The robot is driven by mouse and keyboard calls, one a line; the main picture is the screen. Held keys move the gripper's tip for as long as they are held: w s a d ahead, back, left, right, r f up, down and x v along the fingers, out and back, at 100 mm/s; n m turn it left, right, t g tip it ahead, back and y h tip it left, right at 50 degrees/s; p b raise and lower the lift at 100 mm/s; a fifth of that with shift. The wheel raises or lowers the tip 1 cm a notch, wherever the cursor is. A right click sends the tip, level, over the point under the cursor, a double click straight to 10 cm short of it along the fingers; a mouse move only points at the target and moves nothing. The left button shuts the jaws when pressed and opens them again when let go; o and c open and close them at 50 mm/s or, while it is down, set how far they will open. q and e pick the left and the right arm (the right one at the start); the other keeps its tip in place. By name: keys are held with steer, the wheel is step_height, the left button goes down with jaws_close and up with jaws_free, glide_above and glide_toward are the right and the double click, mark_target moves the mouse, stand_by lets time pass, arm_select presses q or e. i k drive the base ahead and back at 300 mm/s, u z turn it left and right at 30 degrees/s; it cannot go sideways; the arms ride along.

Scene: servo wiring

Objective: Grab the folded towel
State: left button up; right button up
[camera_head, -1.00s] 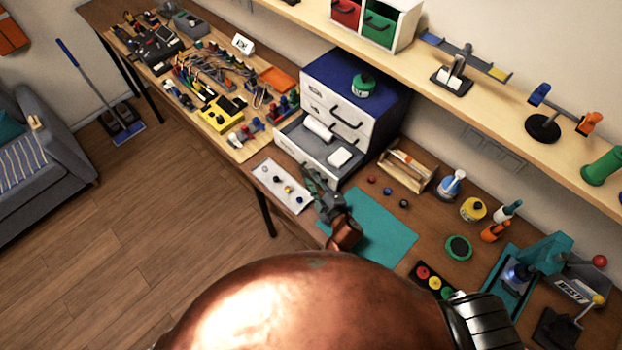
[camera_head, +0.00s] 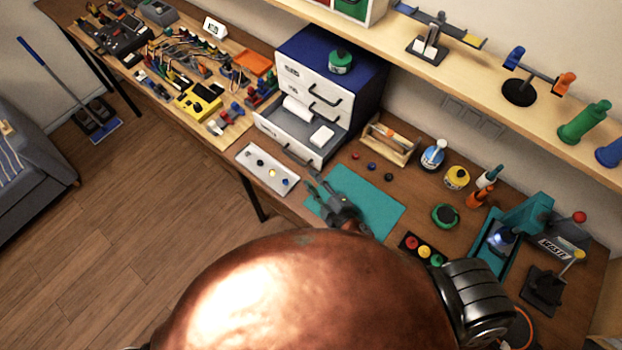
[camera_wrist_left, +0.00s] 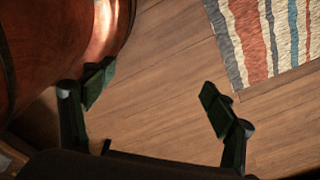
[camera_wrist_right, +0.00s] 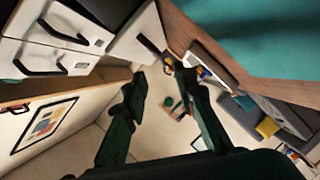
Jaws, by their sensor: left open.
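The top-down head view shows an open drawer (camera_head: 283,128) of the white and blue cabinet. In it lie a white roll (camera_head: 297,108) and a flat white folded piece (camera_head: 321,136), which looks like the folded towel.
A pale tray (camera_head: 267,170) with small knobs lies left of my right gripper. The teal mat (camera_head: 375,208) is mostly bare. A wooden toolbox (camera_head: 390,144) stands right of the cabinet. A shelf (camera_head: 480,75) runs above the bench. A striped rug (camera_wrist_left: 262,40) lies on the floor.

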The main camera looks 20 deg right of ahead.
mark_target(320, 139)
steer(key=k, duration=1)
